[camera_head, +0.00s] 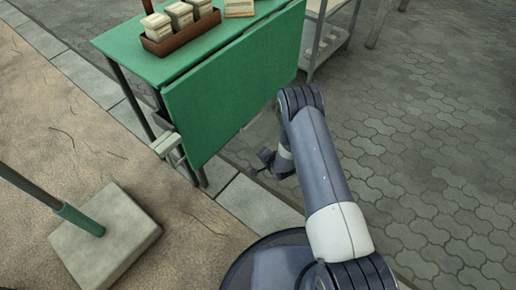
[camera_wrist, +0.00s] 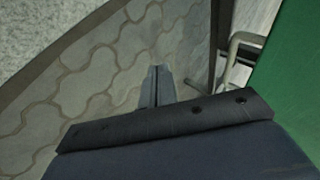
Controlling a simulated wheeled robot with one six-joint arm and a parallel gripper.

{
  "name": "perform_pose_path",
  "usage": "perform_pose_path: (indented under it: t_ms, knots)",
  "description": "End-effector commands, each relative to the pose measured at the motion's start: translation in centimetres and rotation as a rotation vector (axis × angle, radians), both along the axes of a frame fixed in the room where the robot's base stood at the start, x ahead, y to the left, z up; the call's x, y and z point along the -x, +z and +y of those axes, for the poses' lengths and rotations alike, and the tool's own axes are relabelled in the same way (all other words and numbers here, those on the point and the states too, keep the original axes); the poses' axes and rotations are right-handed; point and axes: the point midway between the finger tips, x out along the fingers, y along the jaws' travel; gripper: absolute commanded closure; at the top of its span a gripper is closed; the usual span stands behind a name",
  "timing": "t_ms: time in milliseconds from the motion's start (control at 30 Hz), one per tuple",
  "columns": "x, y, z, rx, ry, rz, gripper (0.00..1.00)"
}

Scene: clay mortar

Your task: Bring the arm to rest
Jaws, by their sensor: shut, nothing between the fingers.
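My arm reaches out from the bottom right in the head view and bends down in front of the green table. My gripper (camera_head: 264,156) hangs low, in front of the table's green front panel and apart from it. In the wrist view my gripper (camera_wrist: 157,72) shows its two fingers pressed together, pointing over the paving, with nothing between them. The green table (camera_head: 135,45) stands beyond the arm; its panel edge also shows at the right of the wrist view (camera_wrist: 292,70).
A brown tray (camera_head: 183,38) with several pale blocks stands on the table. A metal shelf (camera_head: 325,42) is behind it. A pole on a square stone base (camera_head: 105,240) stands at the lower left. The paving (camera_head: 430,130) at right is clear.

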Motion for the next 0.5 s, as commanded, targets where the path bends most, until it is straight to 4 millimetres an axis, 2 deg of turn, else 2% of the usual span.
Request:
perform_pose_path:
  t_ms: [167,500]
  knots:
    - [0.68,-0.01,-0.54,0.0,-0.001,0.0,1.0]
    - [0.53,-0.07,-0.41,0.0,0.0,-0.001,1.0]
